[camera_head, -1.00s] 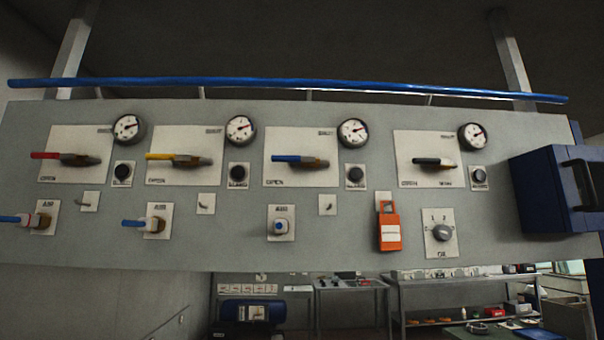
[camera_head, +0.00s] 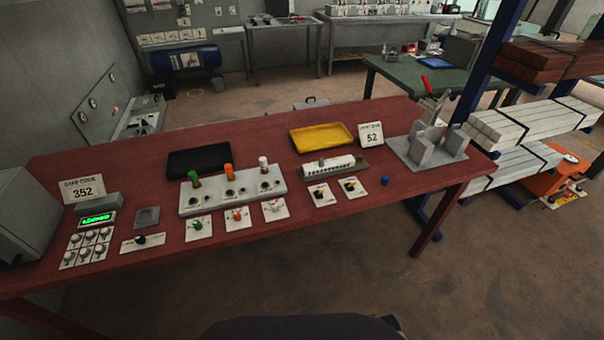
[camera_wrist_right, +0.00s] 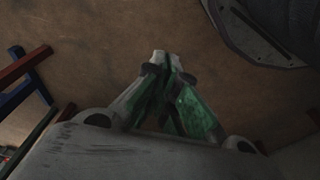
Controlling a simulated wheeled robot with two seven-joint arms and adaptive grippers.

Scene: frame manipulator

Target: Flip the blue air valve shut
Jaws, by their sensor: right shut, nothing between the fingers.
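The blue air valve does not show in either view now. My right gripper (camera_wrist_right: 162,62) is in the wrist view, its green-padded fingers shut together with nothing between them. It hangs over bare brown floor and touches nothing that I can see there. My left gripper is in neither view.
A red table (camera_head: 340,210) crosses the head view, carrying a yellow tray (camera_head: 322,137), a black tray (camera_head: 199,161) and several small switches. A rack of boards (camera_head: 520,125) stands at right. A blue tank (camera_head: 185,71) is at the back. Floor is clear at lower right.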

